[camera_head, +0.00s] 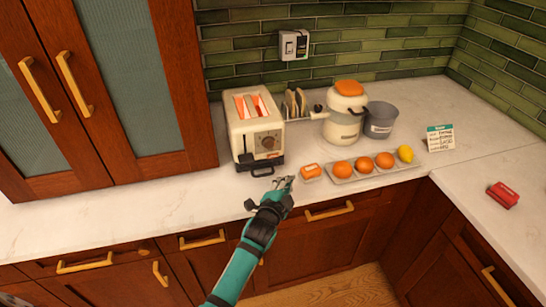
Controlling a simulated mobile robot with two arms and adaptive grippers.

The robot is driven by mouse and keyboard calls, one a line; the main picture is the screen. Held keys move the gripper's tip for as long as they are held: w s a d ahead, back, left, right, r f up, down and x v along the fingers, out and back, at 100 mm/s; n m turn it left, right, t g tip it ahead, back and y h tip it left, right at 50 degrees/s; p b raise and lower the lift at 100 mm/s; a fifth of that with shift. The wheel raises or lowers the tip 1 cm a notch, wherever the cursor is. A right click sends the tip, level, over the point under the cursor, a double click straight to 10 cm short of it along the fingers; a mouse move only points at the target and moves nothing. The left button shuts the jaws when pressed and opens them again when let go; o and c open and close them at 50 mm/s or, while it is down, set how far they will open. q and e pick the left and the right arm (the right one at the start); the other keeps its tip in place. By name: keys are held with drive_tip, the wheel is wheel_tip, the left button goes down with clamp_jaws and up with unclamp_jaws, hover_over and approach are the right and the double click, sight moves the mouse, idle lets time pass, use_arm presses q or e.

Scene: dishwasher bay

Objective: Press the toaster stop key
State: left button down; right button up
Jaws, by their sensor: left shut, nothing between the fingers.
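My left gripper (286,184) is shut and empty, just in front of and below the toaster's lower right front, at the counter's front edge. It appears apart from the toaster. My right gripper is not in view.
A cream canister (344,118) and grey pot (380,121) stand behind. A wooden cabinet (150,80) is at left.

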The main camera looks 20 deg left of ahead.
sight(273, 156)
use_arm(q)
drive_tip(key=shift+w+a+b, duration=0.3)
drive_tip(key=shift+w, duration=0.15)
drive_tip(key=w+a, duration=0.1)
drive_tip(key=w+a+b, duration=0.1)
drive_tip(key=w, duration=0.1)
drive_tip(key=w+a+b, duration=0.1)
drive_tip(key=shift+w+a+f, duration=0.1)
drive_tip(key=shift+w, duration=0.3)
drive_tip(key=shift+w+a+b, duration=0.4)
drive_tip(key=shift+w+a, duration=0.15)
drive_tip(key=shift+w, duration=0.25)
drive_tip(key=shift+w+a, duration=0.1)
drive_tip(key=shift+w, duration=0.05)
idle(0.4)
drive_tip(key=shift+w+a, duration=0.15)
drive_tip(key=shift+w, duration=0.05)
